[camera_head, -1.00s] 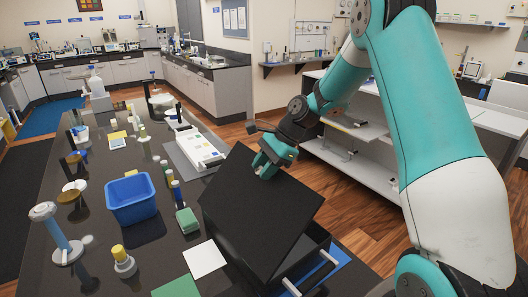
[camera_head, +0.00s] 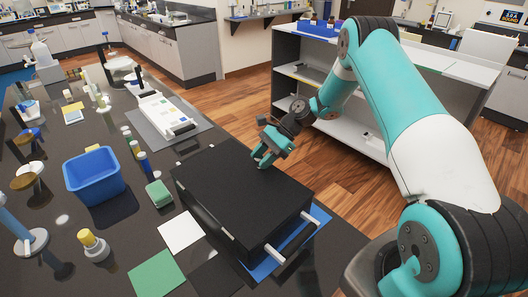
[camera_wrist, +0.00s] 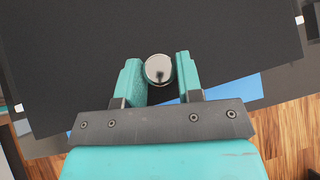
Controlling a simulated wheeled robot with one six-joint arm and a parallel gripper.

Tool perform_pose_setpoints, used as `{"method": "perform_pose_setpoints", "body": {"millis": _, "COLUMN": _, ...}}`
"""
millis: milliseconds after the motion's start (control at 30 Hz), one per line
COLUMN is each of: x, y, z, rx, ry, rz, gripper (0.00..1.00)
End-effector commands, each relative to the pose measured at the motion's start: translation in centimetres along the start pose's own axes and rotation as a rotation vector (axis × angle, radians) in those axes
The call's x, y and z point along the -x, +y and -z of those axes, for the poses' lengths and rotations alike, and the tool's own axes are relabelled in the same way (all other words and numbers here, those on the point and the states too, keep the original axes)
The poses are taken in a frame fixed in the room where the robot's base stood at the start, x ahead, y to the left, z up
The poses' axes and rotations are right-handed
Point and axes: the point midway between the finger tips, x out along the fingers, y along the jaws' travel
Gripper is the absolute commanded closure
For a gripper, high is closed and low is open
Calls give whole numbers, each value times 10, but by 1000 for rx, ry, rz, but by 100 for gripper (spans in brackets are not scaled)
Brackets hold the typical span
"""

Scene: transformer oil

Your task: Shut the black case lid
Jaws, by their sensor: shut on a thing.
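The black case (camera_head: 275,238) stands on the near right part of the dark bench. Its black lid (camera_head: 240,190) lies over it, looking about level; I cannot tell whether a thin gap remains at the edge. My gripper (camera_head: 262,163) is at the lid's far edge, pointing down. In the wrist view my gripper (camera_wrist: 160,75) is shut on a round metal knob (camera_wrist: 159,69), which sits between the two teal fingers against the black lid surface (camera_wrist: 80,50). The knob is hidden in the head view.
A blue mat (camera_head: 262,270) shows under the case, with a pale handle (camera_head: 294,241) at its near right side. A green block (camera_head: 159,194), a blue bin (camera_head: 94,176), a white card (camera_head: 181,232) and several bottles stand or lie to the left. Wooden floor lies beyond the bench's right edge.

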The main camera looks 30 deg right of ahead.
Motion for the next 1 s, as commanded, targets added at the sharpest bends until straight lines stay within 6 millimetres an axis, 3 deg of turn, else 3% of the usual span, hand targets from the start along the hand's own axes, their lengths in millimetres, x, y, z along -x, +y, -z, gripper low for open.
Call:
{"method": "perform_pose_setpoints", "body": {"millis": 133, "x": -1, "y": 1, "z": 1, "rx": 0, "ry": 0, "rz": -4, "gripper": 100}}
{"method": "perform_pose_setpoints", "body": {"millis": 167, "x": -1, "y": 1, "z": 1, "rx": 0, "ry": 0, "rz": -4, "gripper": 64}}
{"method": "perform_pose_setpoints", "body": {"millis": 200, "x": -1, "y": 1, "z": 1, "rx": 0, "ry": 0, "rz": -4, "gripper": 60}}
{"method": "perform_pose_setpoints", "body": {"millis": 667, "x": 11, "y": 0, "z": 2, "rx": 0, "ry": 1, "rz": 3, "gripper": 60}}
{"method": "perform_pose_setpoints", "body": {"millis": 767, "x": 27, "y": 0, "z": 4, "rx": 0, "ry": 3, "rz": 5, "gripper": 60}}
{"method": "perform_pose_setpoints", "body": {"millis": 1000, "x": 88, "y": 0, "z": 4, "rx": 2, "ry": 5, "rz": 5, "gripper": 60}}
